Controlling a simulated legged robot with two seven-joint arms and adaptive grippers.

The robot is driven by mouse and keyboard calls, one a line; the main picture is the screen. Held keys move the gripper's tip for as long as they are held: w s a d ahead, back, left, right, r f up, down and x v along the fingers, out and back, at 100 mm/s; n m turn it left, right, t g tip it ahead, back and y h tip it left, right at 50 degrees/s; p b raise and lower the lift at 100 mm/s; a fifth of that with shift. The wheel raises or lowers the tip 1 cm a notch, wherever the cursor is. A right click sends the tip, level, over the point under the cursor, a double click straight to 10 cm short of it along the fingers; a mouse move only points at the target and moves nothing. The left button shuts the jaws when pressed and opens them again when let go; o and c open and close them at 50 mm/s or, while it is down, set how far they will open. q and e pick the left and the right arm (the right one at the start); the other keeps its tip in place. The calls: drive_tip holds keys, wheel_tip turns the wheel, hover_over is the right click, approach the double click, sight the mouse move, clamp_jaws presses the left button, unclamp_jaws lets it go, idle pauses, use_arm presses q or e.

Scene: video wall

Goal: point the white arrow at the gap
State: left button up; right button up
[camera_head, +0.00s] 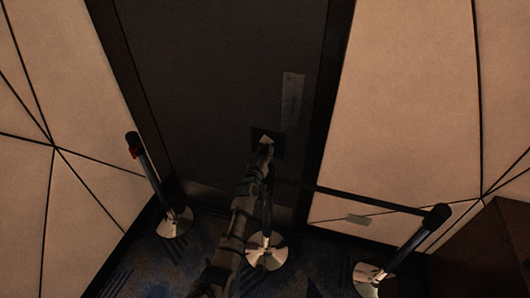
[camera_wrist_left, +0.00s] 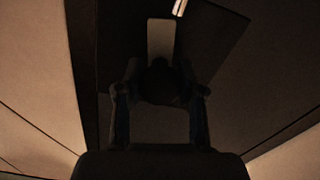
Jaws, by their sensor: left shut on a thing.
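A small dark square sign (camera_head: 257,132) stands in front of the dark door in the head view. On it is a pale, roughly triangular mark, the white arrow (camera_head: 266,140), partly covered by my gripper; its exact direction is hard to tell. My left gripper (camera_head: 267,150) is at the sign's lower edge, shut on it. In the left wrist view the two fingers (camera_wrist_left: 159,86) stand either side of a dark rounded shape, too dark to make out clearly. The gap (camera_head: 215,222) is the unbelted space between the left and middle posts. My right gripper is not in view.
The left post (camera_head: 150,175) has a red detail near its top. The middle post (camera_head: 267,225) stands behind my forearm, and a dark belt (camera_head: 360,197) runs from it to the right post (camera_head: 408,243). Pale panelled walls flank the dark door (camera_head: 220,70).

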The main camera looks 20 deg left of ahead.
use_arm(q)
drive_tip(key=n, duration=0.3)
drive_tip(key=shift+n, duration=0.3)
drive_tip(key=n, duration=0.3)
drive_tip(key=shift+d+n, duration=0.1)
drive_tip(key=shift+n, duration=0.2)
drive_tip(key=n, duration=0.4)
drive_tip(key=shift+p, duration=0.35)
drive_tip(key=shift+n, duration=1.7)
drive_tip(key=o, duration=1.1)
drive_tip(key=shift+o, duration=0.2)
